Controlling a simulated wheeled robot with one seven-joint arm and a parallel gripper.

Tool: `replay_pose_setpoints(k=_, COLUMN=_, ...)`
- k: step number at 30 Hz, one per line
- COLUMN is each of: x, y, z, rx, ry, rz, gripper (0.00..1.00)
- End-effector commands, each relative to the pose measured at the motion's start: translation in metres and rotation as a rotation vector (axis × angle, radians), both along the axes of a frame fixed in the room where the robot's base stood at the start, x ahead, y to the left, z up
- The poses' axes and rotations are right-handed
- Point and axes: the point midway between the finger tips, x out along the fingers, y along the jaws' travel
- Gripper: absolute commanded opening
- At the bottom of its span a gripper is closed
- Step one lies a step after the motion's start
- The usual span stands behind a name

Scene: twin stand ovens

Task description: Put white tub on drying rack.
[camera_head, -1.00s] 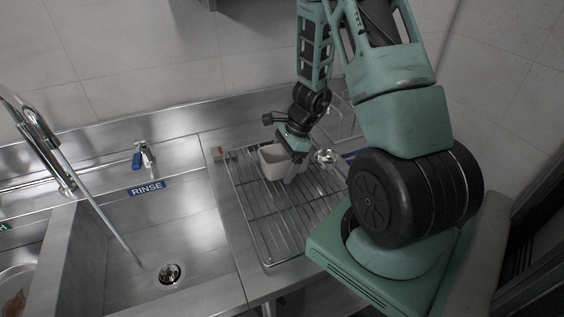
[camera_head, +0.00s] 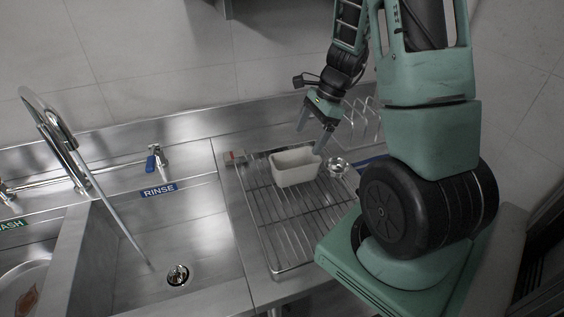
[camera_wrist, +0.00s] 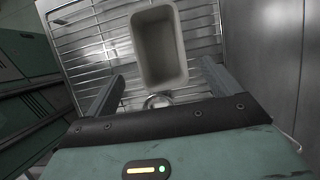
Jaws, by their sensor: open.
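The white tub (camera_head: 296,168) sits upright on the wire drying rack (camera_head: 282,236), near its back end. In the wrist view the tub (camera_wrist: 158,47) is empty and lies ahead of the fingers, over the rack wires (camera_wrist: 90,47). My gripper (camera_head: 311,137) is open and empty, above and just behind the tub's back right side. In the wrist view my gripper's two fingers (camera_wrist: 160,88) are spread apart with nothing gripped between them.
A small metal bowl (camera_head: 338,167) stands right of the tub. A wire holder (camera_head: 362,120) is at the back right. The rinse sink (camera_head: 150,235), with its faucet (camera_head: 62,140), lies left. The front of the rack is bare.

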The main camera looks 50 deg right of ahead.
Motion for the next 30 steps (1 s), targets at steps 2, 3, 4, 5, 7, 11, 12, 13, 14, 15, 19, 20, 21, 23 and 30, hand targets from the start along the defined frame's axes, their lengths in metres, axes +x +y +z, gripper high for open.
replay_pose_setpoints(k=2, x=0.001, y=0.002, z=0.001, rx=0.000, ry=-0.002, rz=0.010, gripper=0.89)
replay_pose_setpoints(k=3, x=0.003, y=0.008, z=0.003, rx=-0.001, ry=-0.006, rz=0.035, gripper=0.89)
replay_pose_setpoints(k=4, x=0.005, y=0.016, z=0.005, rx=-0.002, ry=-0.011, rz=0.069, gripper=0.89)
replay_pose_setpoints(k=5, x=0.007, y=0.026, z=0.007, rx=-0.006, ry=-0.018, rz=0.118, gripper=0.89)
replay_pose_setpoints(k=7, x=0.015, y=0.063, z=0.016, rx=-0.018, ry=-0.047, rz=0.293, gripper=0.89)
replay_pose_setpoints(k=11, x=0.010, y=0.172, z=0.041, rx=-0.062, ry=-0.141, rz=0.844, gripper=0.89)
replay_pose_setpoints(k=12, x=0.000, y=0.206, z=0.049, rx=-0.081, ry=-0.176, rz=1.041, gripper=0.89)
replay_pose_setpoints(k=13, x=-0.010, y=0.230, z=0.054, rx=-0.097, ry=-0.203, rz=1.191, gripper=0.89)
replay_pose_setpoints(k=14, x=-0.021, y=0.252, z=0.059, rx=-0.113, ry=-0.231, rz=1.339, gripper=0.89)
replay_pose_setpoints(k=15, x=-0.037, y=0.277, z=0.065, rx=-0.136, ry=-0.268, rz=1.531, gripper=0.89)
replay_pose_setpoints(k=19, x=-0.091, y=0.334, z=0.079, rx=-0.214, ry=-0.378, rz=2.077, gripper=0.89)
replay_pose_setpoints(k=20, x=-0.102, y=0.342, z=0.080, rx=-0.231, ry=-0.398, rz=2.180, gripper=0.89)
replay_pose_setpoints(k=21, x=-0.115, y=0.350, z=0.083, rx=-0.252, ry=-0.423, rz=2.301, gripper=0.89)
replay_pose_setpoints(k=23, x=-0.130, y=0.359, z=0.085, rx=-0.281, ry=-0.453, rz=2.445, gripper=0.89)
replay_pose_setpoints(k=30, x=-0.150, y=0.368, z=0.087, rx=-0.325, ry=-0.495, rz=2.647, gripper=0.89)
